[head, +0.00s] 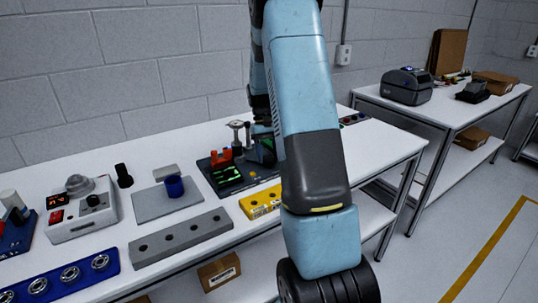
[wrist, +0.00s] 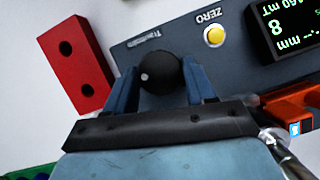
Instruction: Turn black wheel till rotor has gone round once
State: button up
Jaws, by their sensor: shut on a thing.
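In the wrist view a round black wheel (wrist: 160,74) with a white dot sits at the edge of a dark grey panel (wrist: 195,48). My gripper (wrist: 162,80) is shut on it, one blue finger on each side. Beside it the panel carries a yellow button marked ZERO (wrist: 214,36) and a display with green digits (wrist: 288,28), all upside down here. In the head view this device (head: 228,174) stands on the bench; my arm hides the wheel and most of my gripper. I cannot make out a rotor for certain.
A red block with two holes (wrist: 77,63) lies close beside the panel. An orange-red part (wrist: 290,103) is near my gripper. On the bench (head: 150,160) stand a grey box with a red display (head: 80,210), a blue cylinder on a plate (head: 175,187) and a yellow block (head: 262,201).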

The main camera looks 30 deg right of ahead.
jog(key=shift+w+m, duration=0.1)
jog(key=shift+m, duration=0.5)
jog(key=o, duration=1)
jog(key=shift+o, duration=0.2)
jog(key=v, duration=1.3)
jog(key=shift+d+r, duration=0.3)
jog(key=shift+a+r, duration=0.1)
